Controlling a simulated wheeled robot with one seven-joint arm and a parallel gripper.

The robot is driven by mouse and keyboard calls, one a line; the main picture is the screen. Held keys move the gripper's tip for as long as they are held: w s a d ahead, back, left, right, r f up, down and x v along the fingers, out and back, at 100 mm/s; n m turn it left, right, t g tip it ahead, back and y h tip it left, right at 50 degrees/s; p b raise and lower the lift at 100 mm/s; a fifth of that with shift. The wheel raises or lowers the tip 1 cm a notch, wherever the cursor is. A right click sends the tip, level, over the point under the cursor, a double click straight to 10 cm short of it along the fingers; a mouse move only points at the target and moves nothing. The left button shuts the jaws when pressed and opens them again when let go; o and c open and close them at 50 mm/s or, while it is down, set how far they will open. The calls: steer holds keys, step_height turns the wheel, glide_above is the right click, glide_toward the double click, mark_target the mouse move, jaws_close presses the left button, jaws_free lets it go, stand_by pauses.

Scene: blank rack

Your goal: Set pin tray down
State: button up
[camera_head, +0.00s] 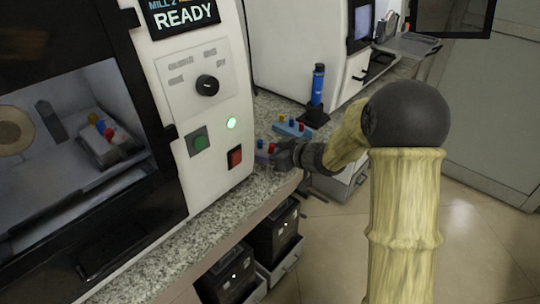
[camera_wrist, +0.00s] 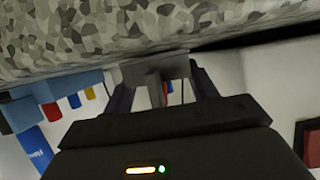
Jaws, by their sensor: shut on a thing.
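My gripper (camera_head: 285,155) is low over the granite counter, beside the mill's front corner. I cannot tell whether the held tray touches the counter.
A second blue tray (camera_head: 290,130) with pins stands just behind, near a blue bottle (camera_head: 318,85) on a black stand. The granite counter (camera_head: 225,208) is clear along its front edge. The mill (camera_head: 205,110) stands left, with another pin tray (camera_head: 112,150) behind its window.

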stand_by(0.3)
steer(key=o, duration=1.3)
steer(key=shift+f, duration=0.15)
steer(key=shift+r, duration=0.25)
steer(key=p+v, duration=0.2)
steer(key=v, duration=1)
steer(key=shift+f+p, duration=0.1)
steer(key=shift+p, duration=0.3)
steer(key=shift+d, duration=0.1)
